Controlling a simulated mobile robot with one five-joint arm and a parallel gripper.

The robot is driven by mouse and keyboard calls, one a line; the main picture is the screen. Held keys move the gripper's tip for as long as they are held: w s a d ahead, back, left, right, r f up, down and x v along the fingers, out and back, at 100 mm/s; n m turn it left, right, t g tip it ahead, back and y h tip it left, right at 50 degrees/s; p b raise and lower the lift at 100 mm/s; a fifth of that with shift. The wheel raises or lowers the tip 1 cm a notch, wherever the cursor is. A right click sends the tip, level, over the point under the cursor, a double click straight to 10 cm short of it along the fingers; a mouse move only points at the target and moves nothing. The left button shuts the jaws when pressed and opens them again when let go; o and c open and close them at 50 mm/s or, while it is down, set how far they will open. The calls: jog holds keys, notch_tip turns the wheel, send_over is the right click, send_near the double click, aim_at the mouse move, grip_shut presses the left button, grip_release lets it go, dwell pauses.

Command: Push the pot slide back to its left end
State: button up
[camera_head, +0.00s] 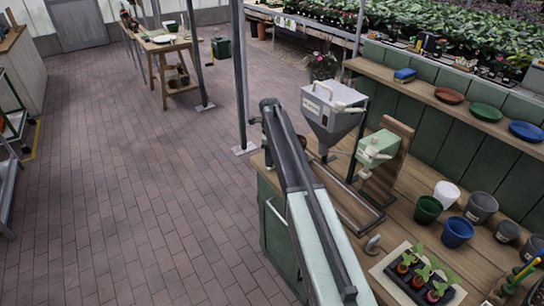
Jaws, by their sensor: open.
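The pot slide seems to be the low metal-railed track (352,202) on the wooden bench, below and in front of the grey hopper (334,112). Its left part is hidden behind my arm, so I cannot tell where the sliding part stands. A small grey round knob or disc (372,244) stands on the bench near the track's near right end. No pot shows clearly on the track. My arm reaches up across the bench's left edge in front of the track. My gripper's fingers do not show.
A pale green device (377,148) on a wooden board stands beside the hopper. Several pots, including a green one (428,210) and a blue one (457,232), and a seedling tray (388,262) fill the right. Metal posts (241,80) rise behind. Brick floor (130,200) is clear at left.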

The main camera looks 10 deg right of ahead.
notch_tip(320, 180, up, 8)
jog(key=p, duration=0.7)
jog(key=shift+f, duration=0.2)
